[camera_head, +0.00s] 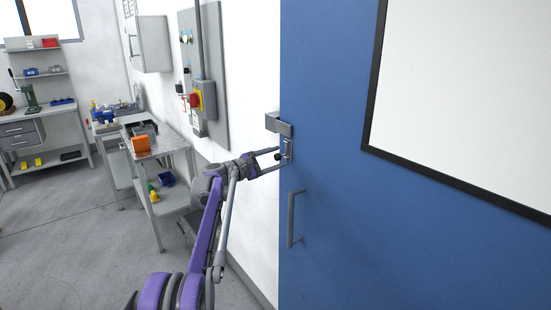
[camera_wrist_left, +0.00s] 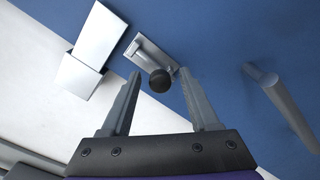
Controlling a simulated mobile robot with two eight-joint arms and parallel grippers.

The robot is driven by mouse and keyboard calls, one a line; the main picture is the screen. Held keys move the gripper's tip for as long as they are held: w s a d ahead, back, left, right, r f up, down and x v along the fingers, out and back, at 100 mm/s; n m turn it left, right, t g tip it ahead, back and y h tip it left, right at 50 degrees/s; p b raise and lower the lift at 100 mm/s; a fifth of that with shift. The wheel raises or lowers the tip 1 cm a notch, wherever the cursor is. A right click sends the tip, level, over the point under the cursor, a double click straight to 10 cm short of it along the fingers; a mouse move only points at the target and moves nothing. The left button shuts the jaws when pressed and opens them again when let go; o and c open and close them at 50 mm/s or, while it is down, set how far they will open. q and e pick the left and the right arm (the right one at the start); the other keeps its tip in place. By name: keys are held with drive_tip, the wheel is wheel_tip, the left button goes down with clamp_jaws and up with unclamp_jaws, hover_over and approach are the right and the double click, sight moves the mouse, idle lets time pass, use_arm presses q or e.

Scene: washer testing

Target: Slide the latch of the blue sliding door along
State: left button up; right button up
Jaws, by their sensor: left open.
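The blue sliding door (camera_head: 340,190) fills the middle and right of the head view. Its latch (camera_head: 288,150) is a small metal plate near the door's left edge; in the left wrist view the latch (camera_wrist_left: 150,55) carries a dark round knob (camera_wrist_left: 160,80). My left gripper (camera_head: 279,158) is at the latch, and in the left wrist view the open gripper (camera_wrist_left: 160,80) has the knob between or just beyond its fingertips. I cannot tell whether a finger touches it. A metal bracket (camera_head: 279,124) sits just above the latch at the door edge. My right gripper is not in view.
A vertical grey handle (camera_head: 291,218) is on the door below the latch. A framed white board (camera_head: 460,100) is on the door at right.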

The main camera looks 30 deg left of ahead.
use_arm(q)
clamp_jaws()
idle(1.4)
